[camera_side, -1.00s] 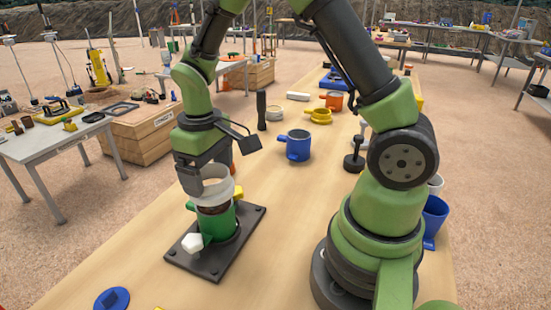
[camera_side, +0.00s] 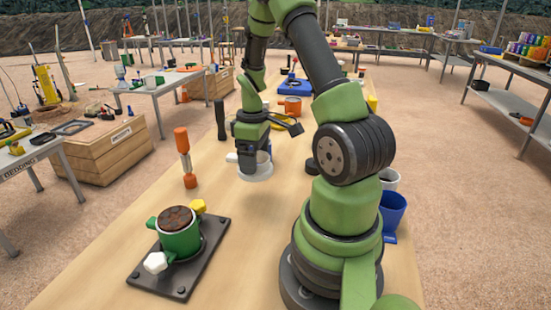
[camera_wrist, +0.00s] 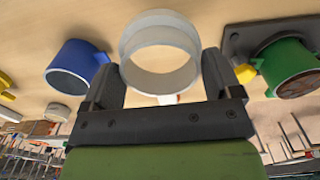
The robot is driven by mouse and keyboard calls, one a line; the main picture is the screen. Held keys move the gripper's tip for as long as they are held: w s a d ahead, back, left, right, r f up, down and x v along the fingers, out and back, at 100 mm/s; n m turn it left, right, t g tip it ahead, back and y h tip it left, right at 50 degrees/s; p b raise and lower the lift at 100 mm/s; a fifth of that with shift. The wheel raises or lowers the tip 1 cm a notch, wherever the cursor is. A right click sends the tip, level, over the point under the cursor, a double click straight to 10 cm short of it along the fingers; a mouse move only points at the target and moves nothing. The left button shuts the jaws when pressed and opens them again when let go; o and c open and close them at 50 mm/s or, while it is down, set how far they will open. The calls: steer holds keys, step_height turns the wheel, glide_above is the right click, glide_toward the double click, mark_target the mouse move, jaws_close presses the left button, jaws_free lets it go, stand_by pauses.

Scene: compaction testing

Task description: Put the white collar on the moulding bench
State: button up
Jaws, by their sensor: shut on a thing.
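The white collar (camera_side: 256,174) is an open ring held by my gripper (camera_side: 252,160) over the middle of the wooden moulding bench (camera_side: 130,225). I cannot tell whether its lower rim touches the bench. In the wrist view the collar (camera_wrist: 128,45) sits between my two dark fingers (camera_wrist: 158,80), its opening showing clear through. The green mould (camera_side: 180,238), filled with brown soil, stands apart on its black base plate (camera_side: 200,265), nearer the camera.
A blue mould (camera_wrist: 80,68) stands close beside the collar, mostly hidden in the side view. An orange-ended tool (camera_side: 184,155) stands upright to the left, and a black cylinder (camera_side: 219,118) behind it. Bench between collar and green mould is clear.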

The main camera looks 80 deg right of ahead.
step_height(320, 180, down, 8)
steer(key=shift+r, duration=0.25)
steer(key=shift+f, duration=0.1)
steer(key=o, duration=1)
steer(key=w+a+r+t, duration=0.1)
steer(key=a+r, duration=0.2)
steer(key=r, duration=0.6)
steer(key=w+a+r, duration=0.1)
steer(key=a+r, duration=0.1)
steer(key=r, duration=0.7)
steer(key=s+a+r+m+t, duration=0.1)
steer(key=s+a+r+t, duration=0.1)
steer(key=a, duration=0.4)
steer(key=s+a+r+m+t+y, duration=0.1)
steer(key=s+a+r+t, duration=0.1)
steer(key=a+r, duration=0.3)
steer(key=s+a+r+m+t+y, duration=0.1)
steer(key=s+a+r+m+t, duration=0.1)
steer(key=a, duration=0.5)
steer(key=shift+v, duration=1.2)
steer(key=shift+s+a, duration=0.1)
steer(key=shift+a, duration=0.05)
